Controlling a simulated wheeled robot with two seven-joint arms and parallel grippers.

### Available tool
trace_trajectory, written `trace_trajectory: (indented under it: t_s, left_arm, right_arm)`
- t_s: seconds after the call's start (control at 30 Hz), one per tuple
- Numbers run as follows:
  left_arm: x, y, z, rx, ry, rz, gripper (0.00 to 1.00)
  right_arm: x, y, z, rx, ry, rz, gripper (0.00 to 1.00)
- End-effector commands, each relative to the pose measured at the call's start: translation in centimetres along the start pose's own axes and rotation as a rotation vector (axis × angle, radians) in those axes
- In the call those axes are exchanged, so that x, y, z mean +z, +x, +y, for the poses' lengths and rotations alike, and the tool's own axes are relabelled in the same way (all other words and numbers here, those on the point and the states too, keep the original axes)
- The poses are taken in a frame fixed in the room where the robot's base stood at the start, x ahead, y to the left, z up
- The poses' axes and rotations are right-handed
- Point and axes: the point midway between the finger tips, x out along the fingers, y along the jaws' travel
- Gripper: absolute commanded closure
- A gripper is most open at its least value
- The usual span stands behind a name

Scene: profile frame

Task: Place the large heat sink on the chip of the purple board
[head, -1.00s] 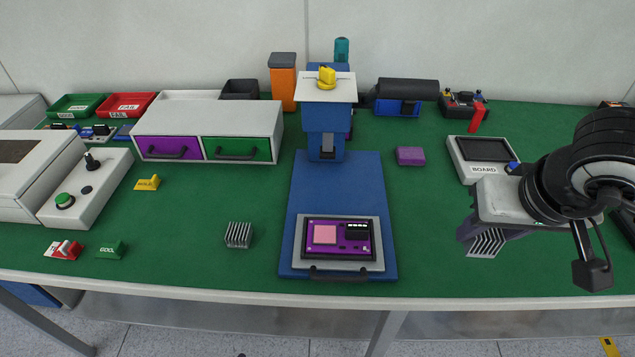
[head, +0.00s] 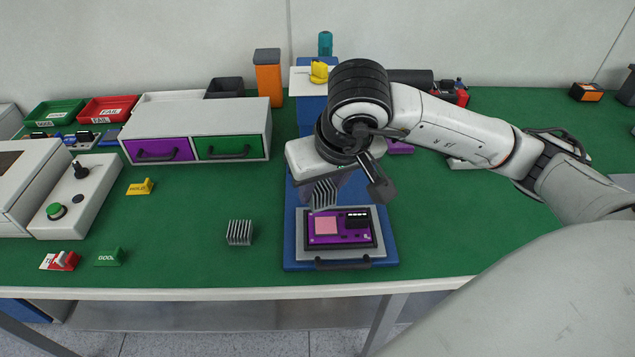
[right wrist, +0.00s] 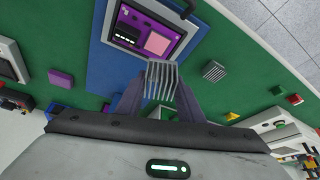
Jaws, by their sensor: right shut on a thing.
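The purple board (head: 340,239) lies in a grey tray on the blue press base, with a pink square chip (head: 326,225) on its left part. The board also shows in the right wrist view (right wrist: 131,32), with the chip (right wrist: 157,43). My right gripper (head: 326,191) is shut on the large finned heat sink (head: 323,194) and holds it above the board's back left edge. In the right wrist view the heat sink (right wrist: 161,80) sits between the two fingers, fins showing, apart from the chip. My left gripper is not in view.
A smaller finned heat sink (head: 239,232) stands on the green mat left of the blue base (head: 292,240). A drawer unit (head: 195,130) stands behind it. Yellow (head: 140,187), green (head: 110,257) and red (head: 64,260) markers lie at left. The press head is partly hidden by my arm.

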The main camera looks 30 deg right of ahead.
Motion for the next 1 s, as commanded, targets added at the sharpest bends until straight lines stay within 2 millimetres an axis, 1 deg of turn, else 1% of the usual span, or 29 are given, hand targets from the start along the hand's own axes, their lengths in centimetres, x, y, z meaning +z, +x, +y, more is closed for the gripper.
trace_trajectory:
  t_s: [0.07, 0.17, 0.47, 0.7, 1.0]
  left_arm:
    - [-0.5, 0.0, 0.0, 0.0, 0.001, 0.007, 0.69]
    - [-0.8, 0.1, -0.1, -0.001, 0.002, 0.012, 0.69]
    - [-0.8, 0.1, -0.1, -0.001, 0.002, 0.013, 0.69]
    - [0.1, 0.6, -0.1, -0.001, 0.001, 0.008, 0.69]
    - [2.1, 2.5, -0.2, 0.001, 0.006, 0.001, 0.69]
  right_arm:
    - [0.2, 0.3, 0.8, 0.014, 0.029, -0.003, 0.91]
    - [0.1, 0.4, 1.2, 0.023, 0.044, -0.001, 0.91]
    - [0.1, 0.4, 1.2, 0.024, 0.046, 0.001, 0.91]
    - [0.3, 0.5, 1.3, 0.024, 0.046, 0.004, 0.91]
    - [1.5, 3.1, 1.2, 0.024, 0.045, 0.0, 0.91]
